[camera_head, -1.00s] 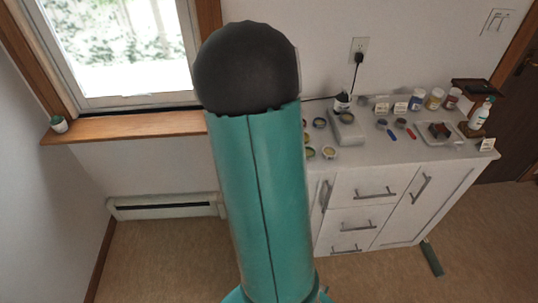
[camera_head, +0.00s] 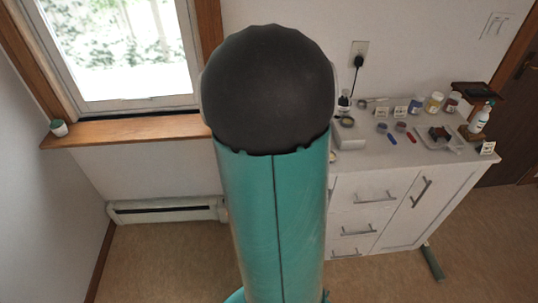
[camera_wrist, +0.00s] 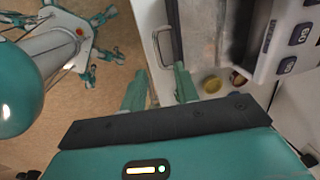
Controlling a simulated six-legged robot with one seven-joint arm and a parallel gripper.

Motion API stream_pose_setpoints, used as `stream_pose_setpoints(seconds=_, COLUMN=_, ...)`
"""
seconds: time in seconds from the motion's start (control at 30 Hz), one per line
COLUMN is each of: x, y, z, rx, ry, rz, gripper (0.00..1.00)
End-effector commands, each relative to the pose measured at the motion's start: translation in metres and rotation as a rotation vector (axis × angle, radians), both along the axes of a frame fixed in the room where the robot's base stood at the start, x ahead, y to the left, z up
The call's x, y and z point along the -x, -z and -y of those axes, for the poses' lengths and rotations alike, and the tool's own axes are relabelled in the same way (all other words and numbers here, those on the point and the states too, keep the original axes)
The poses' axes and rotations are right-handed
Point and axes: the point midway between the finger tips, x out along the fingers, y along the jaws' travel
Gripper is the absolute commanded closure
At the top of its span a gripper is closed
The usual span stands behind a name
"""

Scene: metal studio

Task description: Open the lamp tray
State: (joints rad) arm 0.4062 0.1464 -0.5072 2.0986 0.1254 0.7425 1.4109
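My gripper (camera_wrist: 160,82) shows in the wrist view, with its two teal fingers apart and nothing seen between them. A grey bar handle (camera_wrist: 165,45) on a white-edged part lies just beyond the fingertips; I cannot tell whether they touch it. A white device with dark number buttons, seemingly the lamp (camera_wrist: 285,35), stands at the upper right. A pale, tray-like surface (camera_wrist: 203,35) lies between the handle and a dark gap beside the lamp; I cannot tell how far it is open. In the head view my arm hides the gripper and the lamp.
A white cabinet (camera_head: 400,205) with drawers stands at the right in the head view. Its top holds jars (camera_head: 434,101), a pump bottle (camera_head: 481,117) and a clear tray (camera_head: 447,138). A yellow pot (camera_wrist: 212,84) is near the right finger. Floor left is clear.

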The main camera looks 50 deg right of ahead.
Motion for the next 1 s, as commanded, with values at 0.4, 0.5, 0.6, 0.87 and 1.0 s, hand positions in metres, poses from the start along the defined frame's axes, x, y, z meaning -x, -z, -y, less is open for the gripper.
stream_pose_setpoints(seconds=0.4, x=0.007, y=-0.064, z=-0.008, rx=0.001, ry=0.0, rz=0.0, gripper=0.69)
stream_pose_setpoints(seconds=0.5, x=0.008, y=-0.065, z=-0.008, rx=0.001, ry=0.0, rz=0.0, gripper=0.69)
stream_pose_setpoints(seconds=0.6, x=0.008, y=-0.065, z=-0.008, rx=0.001, ry=0.0, rz=0.0, gripper=0.69)
stream_pose_setpoints(seconds=0.87, x=0.008, y=-0.065, z=-0.008, rx=0.001, ry=0.0, rz=-0.001, gripper=0.69)
stream_pose_setpoints(seconds=1.0, x=0.008, y=-0.065, z=-0.008, rx=0.001, ry=0.0, rz=-0.001, gripper=0.69)
